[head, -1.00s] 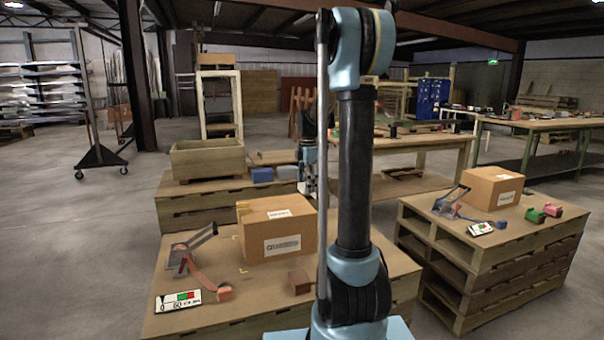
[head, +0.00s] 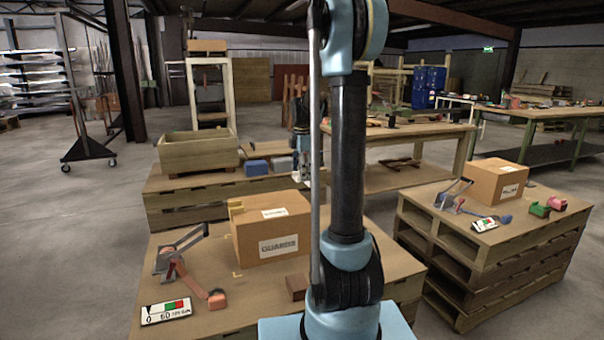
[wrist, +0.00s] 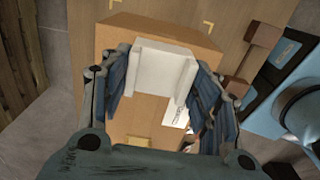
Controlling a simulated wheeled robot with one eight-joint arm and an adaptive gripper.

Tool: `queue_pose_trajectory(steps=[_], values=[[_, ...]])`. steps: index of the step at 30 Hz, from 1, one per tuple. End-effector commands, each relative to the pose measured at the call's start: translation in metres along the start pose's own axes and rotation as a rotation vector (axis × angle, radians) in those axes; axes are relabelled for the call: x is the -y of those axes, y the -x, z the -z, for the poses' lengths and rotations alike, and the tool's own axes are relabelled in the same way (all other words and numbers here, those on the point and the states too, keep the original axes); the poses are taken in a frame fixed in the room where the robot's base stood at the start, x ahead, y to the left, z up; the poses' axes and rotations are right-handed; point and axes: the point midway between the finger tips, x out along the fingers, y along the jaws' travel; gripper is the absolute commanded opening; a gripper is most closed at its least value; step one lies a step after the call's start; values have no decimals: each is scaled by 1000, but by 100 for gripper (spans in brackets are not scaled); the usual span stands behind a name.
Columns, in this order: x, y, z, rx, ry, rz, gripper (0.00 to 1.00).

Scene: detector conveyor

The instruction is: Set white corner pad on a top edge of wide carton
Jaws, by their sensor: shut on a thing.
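The white corner pad (wrist: 163,72) is between the fingers of my gripper (wrist: 161,88) in the wrist view. My gripper is shut on it. The pad shows in front of a brown carton (wrist: 118,35); I cannot tell whether they touch. In the head view, a carton (head: 258,228) with white labels stands on the near pallet. It looks like the wide carton. My gripper hangs behind and above its right part, partly hidden by my arm. The pad is not clear there.
A strapping tool (head: 170,262), a small sign (head: 166,312) and a brown block (head: 297,286) lie around the carton. A second carton (head: 485,183) stands on the right pallet stack. A wooden planter box (head: 198,157) and blue blocks (head: 256,168) sit behind.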

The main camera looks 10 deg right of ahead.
Motion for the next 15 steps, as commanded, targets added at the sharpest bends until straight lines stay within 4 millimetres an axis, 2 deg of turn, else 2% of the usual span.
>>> queue_pose_trajectory(steps=[15], values=[[0, -39, 0, 0, 0, 0, 31]])
